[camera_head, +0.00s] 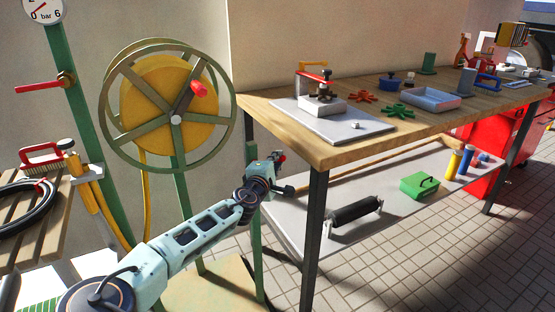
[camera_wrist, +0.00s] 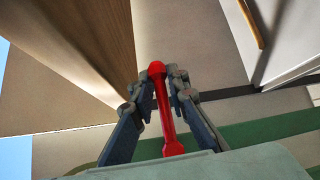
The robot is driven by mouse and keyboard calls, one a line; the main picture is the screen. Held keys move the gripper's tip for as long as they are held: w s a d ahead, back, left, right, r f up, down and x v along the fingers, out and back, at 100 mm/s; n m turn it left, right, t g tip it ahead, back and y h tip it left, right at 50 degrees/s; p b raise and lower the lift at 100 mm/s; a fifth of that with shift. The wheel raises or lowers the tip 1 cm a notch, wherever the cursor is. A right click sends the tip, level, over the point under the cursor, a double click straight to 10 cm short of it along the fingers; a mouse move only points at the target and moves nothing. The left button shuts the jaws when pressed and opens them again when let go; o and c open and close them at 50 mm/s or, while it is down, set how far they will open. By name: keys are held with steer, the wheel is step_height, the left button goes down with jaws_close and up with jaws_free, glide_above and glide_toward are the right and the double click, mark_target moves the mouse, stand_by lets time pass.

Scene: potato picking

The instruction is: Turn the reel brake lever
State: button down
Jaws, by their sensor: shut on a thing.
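The hose reel (camera_head: 121,108) stands at left centre in the head view, a green spoked wheel with a yellow hose wound inside and a red crank knob (camera_head: 199,90). My gripper (camera_head: 277,172) is low to the right of the reel, beside a green post. In the wrist view my gripper (camera_wrist: 161,85) is shut on a red lever (camera_wrist: 168,125) with a round knob at its far end. The lever runs between the two fingers. In the head view only a small bit of red shows at the gripper, and the fingers hide the rest.
A wooden workbench (camera_head: 325,153) stands close right of my gripper, with its dark front leg (camera_head: 314,235) nearby. A grey lower shelf (camera_head: 380,238) holds a black roller and a green box. A slatted table (camera_head: 45,240) with a black hose is at left.

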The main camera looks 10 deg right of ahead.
steer(key=shift+r+p, duration=0.1)
steer(key=shift+p, duration=0.25)
steer(key=f+m+g+y+p, duration=0.1)
steer(key=m+p, duration=0.1)
steer(key=p, duration=0.2)
steer(key=shift+f+g+y, duration=0.1)
steer(key=shift+g+y, duration=0.2)
steer(key=shift+g, duration=0.1)
steer(key=shift+s+a+f+m+g+y+p, duration=0.15)
steer(key=shift+a+f+m+g+y+p, duration=0.45)
steer(key=shift+f+y+p, duration=0.3)
steer(key=shift+s+a+f+m+g+y+p, duration=0.2)
steer(key=shift+a+f+m+g+y+p, duration=0.2)
steer(key=shift+f+m+y+p, duration=0.5)
steer(key=shift+s+a+f+m+g+y+p, duration=0.15)
steer(key=shift+a+f+m+g+y+p, duration=0.4)
steer(key=shift+y+p, duration=0.55)
steer(key=shift+f, duration=0.15)
steer(key=c, duration=2)
jaws_free()
steer(key=shift+c, duration=0.2)
